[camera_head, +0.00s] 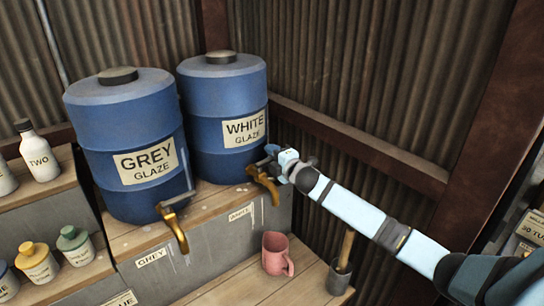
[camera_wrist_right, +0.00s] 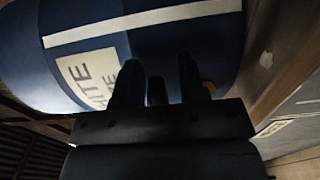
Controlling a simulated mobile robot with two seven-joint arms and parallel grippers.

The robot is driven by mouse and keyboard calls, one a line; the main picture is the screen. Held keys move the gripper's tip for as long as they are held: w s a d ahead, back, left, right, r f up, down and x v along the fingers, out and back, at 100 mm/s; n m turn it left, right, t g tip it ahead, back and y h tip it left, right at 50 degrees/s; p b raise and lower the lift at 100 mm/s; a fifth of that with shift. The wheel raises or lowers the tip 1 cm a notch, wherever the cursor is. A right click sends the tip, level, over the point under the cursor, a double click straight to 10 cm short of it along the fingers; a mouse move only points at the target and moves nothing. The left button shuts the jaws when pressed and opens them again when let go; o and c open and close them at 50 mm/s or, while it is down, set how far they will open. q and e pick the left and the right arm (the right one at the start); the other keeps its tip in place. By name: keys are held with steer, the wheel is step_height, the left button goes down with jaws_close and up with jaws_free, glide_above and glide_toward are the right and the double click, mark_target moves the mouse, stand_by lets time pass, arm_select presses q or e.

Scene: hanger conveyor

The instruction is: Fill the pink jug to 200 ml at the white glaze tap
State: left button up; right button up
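The pink jug (camera_head: 273,254) stands upright on the lower wooden shelf, below the white glaze tap (camera_head: 264,183) in the head view, its handle toward the right. Its fill level cannot be read, and no stream shows from the tap. The tap comes from the blue barrel labelled WHITE GLAZE (camera_head: 222,105). My right gripper (camera_head: 272,153) is up at this tap, beside its top. In the right wrist view, its two dark fingers (camera_wrist_right: 158,80) are apart, with a small dark piece between them and gaps beside it. My left gripper is not in view.
A blue GREY GLAZE barrel (camera_head: 125,130) with its own tap (camera_head: 174,225) stands to the left. A grey cup (camera_head: 340,277) holding a wooden handle stands right of the jug. Several bottles, including one marked TWO (camera_head: 39,155), stand on the left shelves.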

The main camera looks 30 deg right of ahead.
jaws_close()
steer(key=shift+h, duration=0.3)
steer(key=shift+s+f+m+h, duration=0.1)
steer(key=shift+s+m+h, duration=0.15)
steer(key=shift+m+h, duration=0.25)
steer(key=shift+s+d+m+h+b, duration=0.1)
steer(key=shift+s+m+h+b, duration=0.15)
steer(key=shift+m+h, duration=0.35)
steer(key=shift+s+d+m+h+b, duration=0.1)
steer(key=shift+s+m+h+b, duration=0.15)
steer(key=shift+h, duration=0.55)
steer(key=shift+o, duration=0.7)
jaws_free()
